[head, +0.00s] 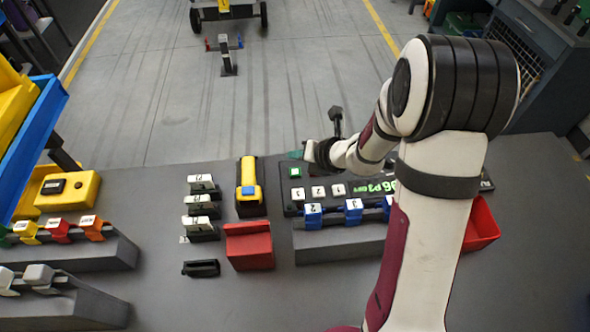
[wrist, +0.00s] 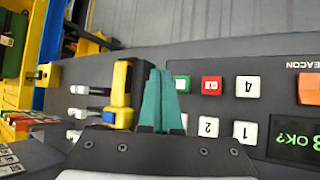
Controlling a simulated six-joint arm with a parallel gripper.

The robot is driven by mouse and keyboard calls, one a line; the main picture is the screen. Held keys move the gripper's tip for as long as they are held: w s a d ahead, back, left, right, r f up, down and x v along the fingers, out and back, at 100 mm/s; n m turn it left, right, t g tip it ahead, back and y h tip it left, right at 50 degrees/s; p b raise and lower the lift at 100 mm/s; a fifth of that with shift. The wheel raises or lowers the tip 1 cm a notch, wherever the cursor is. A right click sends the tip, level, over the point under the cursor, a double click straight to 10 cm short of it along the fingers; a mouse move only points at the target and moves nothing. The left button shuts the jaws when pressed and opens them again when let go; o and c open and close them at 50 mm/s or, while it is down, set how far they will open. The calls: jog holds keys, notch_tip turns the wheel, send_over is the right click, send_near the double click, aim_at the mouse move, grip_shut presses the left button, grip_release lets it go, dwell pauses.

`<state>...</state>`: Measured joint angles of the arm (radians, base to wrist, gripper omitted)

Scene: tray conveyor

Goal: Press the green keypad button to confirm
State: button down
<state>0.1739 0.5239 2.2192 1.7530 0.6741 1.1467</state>
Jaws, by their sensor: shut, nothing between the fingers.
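The green keypad button (head: 295,172) is at the back left corner of the dark keypad panel (head: 290,210) in the head view. In the wrist view the green button (wrist: 182,84) sits beside the red CLR button (wrist: 212,85), just right of my fingertips. My gripper (head: 296,155) is shut and empty, with teal fingers just behind the green button in the head view. In the wrist view my gripper (wrist: 160,72) points up the picture between the keypad and a yellow device. The gap between fingers and button cannot be judged. The display (wrist: 297,137) shows green text ending in "OK?".
The yellow and black handheld device (head: 248,190) stands left of the keypad, close to my fingers in the wrist view (wrist: 122,88). An orange button (wrist: 310,88) lies near the BEACON label. A red block (head: 249,246) and numbered blue-and-white pieces (head: 313,216) stand in front.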

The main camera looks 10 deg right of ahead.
aim_at(298, 175)
jog(key=shift+f, duration=2.05)
dwell(0.4)
jog(key=shift+f, duration=0.4)
jog(key=shift+f, duration=0.45)
dwell(0.5)
jog(key=shift+r, duration=0.9)
jog(key=shift+r, duration=2.5)
